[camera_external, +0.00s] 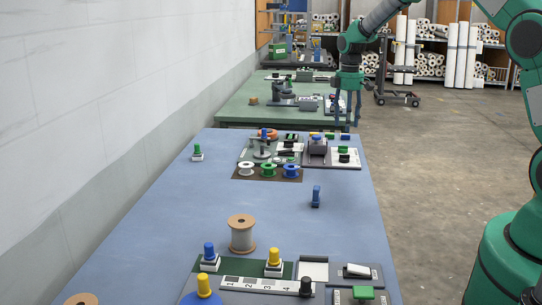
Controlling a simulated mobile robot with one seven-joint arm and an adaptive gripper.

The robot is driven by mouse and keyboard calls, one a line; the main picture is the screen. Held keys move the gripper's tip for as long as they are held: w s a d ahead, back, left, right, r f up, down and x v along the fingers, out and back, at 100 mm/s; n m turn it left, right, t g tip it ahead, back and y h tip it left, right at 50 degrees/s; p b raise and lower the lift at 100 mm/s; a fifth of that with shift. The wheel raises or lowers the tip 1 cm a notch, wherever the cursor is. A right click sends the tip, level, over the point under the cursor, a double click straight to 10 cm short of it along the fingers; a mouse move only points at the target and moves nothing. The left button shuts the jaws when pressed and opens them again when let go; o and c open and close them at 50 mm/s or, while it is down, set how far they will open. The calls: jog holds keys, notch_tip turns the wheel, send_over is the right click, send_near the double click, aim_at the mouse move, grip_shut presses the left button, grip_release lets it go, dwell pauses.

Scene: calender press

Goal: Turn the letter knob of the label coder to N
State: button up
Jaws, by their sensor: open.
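My gripper (346,115) hangs from the green arm at the upper right, its dark blue fingers pointing down and spread apart with nothing between them. In the picture it is above the right far end of the blue table (190,240). Below it stands a dark grey unit with a blue top (317,147). Beside that unit is a white plate with a black and green knob (344,153). I cannot tell for sure which of these is the label coder. Any letters and the knob's pointer are too small to read.
Spools of white, green and blue (268,170) stand left of the units. A blue upright piece (316,196) and a large tan spool (242,233) stand nearer. A numbered panel (262,285) with knobs is in front. A green table (240,110) stands behind; the middle is mostly clear.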

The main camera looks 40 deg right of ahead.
aim_at(344, 158)
notch_tip(344, 158, down, 12)
jog(key=shift+f+b, duration=0.25)
jog(key=shift+b, duration=0.75)
jog(key=c, duration=1.2)
